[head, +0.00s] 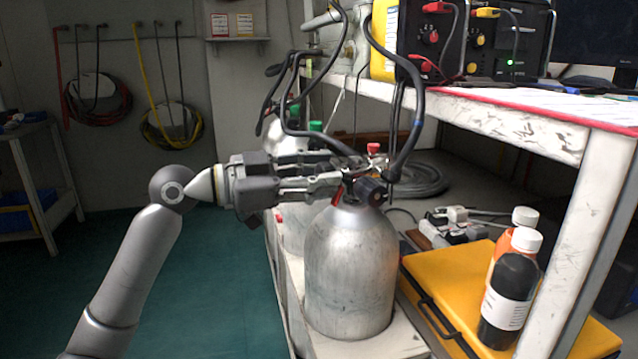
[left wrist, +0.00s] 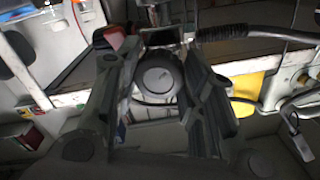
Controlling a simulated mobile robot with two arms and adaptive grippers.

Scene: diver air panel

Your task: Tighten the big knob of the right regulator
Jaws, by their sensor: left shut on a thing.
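The grey metal tank (head: 350,262) stands upright on the low bench, with the right regulator and its black hoses on top. My left gripper (head: 342,175) comes in from the left at the regulator. In the left wrist view my left gripper (left wrist: 160,95) is shut on a round dark knob (left wrist: 158,78), with one finger on each side. In the head view the fingers hide most of the gripped knob. A dark cylindrical knob (head: 371,191) shows just right of the fingertips. My right gripper is not in view.
A yellow case (head: 455,275) with a dark bottle (head: 510,290) stands right of the tank. A white shelf (head: 520,125) overhangs at the right. Hoses (head: 415,90) hang close above the gripper. More tanks stand behind. The green floor at left is clear.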

